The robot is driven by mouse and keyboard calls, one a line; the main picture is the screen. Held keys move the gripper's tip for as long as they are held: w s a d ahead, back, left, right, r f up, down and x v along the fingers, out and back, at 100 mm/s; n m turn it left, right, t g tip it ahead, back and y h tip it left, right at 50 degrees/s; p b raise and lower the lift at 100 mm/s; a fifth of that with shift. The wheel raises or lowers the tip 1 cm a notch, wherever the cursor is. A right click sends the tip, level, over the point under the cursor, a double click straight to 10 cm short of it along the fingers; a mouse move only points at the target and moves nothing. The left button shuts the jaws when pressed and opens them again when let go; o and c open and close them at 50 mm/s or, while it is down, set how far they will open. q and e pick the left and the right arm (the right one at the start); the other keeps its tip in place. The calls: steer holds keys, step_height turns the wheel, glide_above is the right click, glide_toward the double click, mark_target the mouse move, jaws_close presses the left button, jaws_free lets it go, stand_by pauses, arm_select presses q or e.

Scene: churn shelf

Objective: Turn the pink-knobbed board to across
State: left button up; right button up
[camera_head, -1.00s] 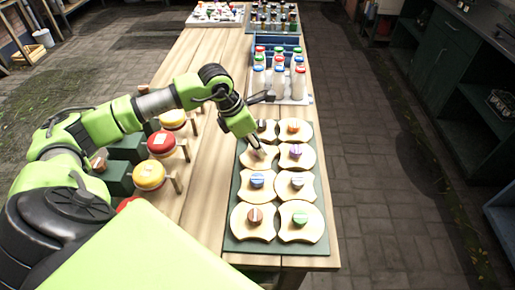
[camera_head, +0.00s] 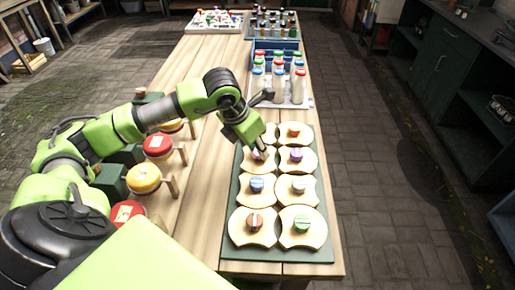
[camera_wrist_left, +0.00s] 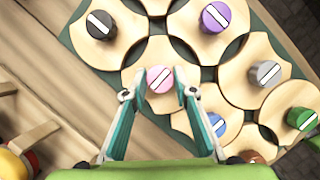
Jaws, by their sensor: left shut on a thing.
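The pink-knobbed board (camera_wrist_left: 143,103) is a pale wooden disc with cut-in sides, among similar boards. Its pink knob (camera_wrist_left: 160,79) has a white stripe that slants up to the right in the left wrist view. My left gripper (camera_wrist_left: 163,76) has its two fingers on either side of this knob, shut on it. In the head view the left gripper (camera_head: 261,154) reaches down onto this board (camera_head: 250,167), and the knob is mostly hidden by the fingers. My right gripper is not in view.
Boards with black (camera_wrist_left: 100,24), purple (camera_wrist_left: 215,17), grey (camera_wrist_left: 264,73) and blue knobs (camera_wrist_left: 217,124) lie close around on a dark green base (camera_head: 238,190). Capped bottles (camera_head: 278,85) stand behind. Red and yellow round things (camera_head: 145,178) line the table's left side.

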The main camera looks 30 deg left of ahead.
arm_select(q)
steer(key=o, duration=1.1)
steer(key=v, duration=1.2)
steer(key=shift+s, duration=0.1)
